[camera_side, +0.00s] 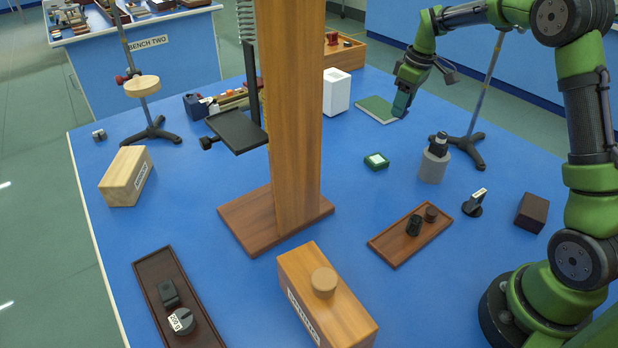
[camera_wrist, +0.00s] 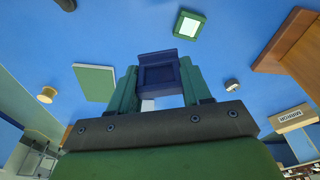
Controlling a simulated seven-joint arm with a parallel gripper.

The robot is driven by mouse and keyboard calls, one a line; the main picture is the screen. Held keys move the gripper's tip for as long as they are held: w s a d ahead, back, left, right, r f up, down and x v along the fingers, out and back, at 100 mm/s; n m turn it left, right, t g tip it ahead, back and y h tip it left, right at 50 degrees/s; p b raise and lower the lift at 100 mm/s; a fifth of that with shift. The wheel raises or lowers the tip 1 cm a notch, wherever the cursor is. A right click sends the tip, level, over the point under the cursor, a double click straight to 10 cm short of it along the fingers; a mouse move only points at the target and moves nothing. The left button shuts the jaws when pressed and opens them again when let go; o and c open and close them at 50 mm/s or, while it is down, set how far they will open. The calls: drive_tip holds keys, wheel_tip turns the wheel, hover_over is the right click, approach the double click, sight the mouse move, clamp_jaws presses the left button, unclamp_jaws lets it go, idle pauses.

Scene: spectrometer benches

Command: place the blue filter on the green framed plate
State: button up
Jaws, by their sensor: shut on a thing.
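In the wrist view a dark blue square filter (camera_wrist: 160,76) with a raised rim sits between the two green fingers of my gripper (camera_wrist: 160,88), which is shut on it. In the side view my gripper (camera_side: 402,103) is at the back right, by the flat green board; the filter cannot be made out there. The small green framed plate (camera_side: 376,161) with a pale centre lies on the blue bench, nearer the camera than my gripper. It also shows in the wrist view (camera_wrist: 189,26), apart from the filter, with nothing on it.
A flat green board (camera_side: 374,109) lies near my gripper, with a white box (camera_side: 337,92) to its left. A grey cylinder (camera_side: 433,166) with a dark top and a rod stand (camera_side: 465,140) are right of the plate. A tall wooden column (camera_side: 292,120) stands left.

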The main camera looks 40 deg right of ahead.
drive_tip(key=s+a+f+m, duration=0.2)
drive_tip(key=s+a+f, duration=0.1)
drive_tip(key=s+a, duration=0.3)
drive_tip(key=s+a+f+m, duration=0.1)
drive_tip(key=s+a+f, duration=0.3)
drive_tip(key=s, duration=0.5)
hover_over(376, 157)
drive_tip(key=shift+s+a+f, duration=0.15)
drive_tip(key=shift+s+f, duration=0.3)
drive_tip(key=shift+w+f, duration=0.15)
drive_tip(key=shift+w, duration=0.05)
drive_tip(key=shift+f, duration=1.6)
drive_tip(key=shift+f, duration=0.15)
drive_tip(key=o, duration=1)
drive_tip(key=shift+o, duration=0.2)
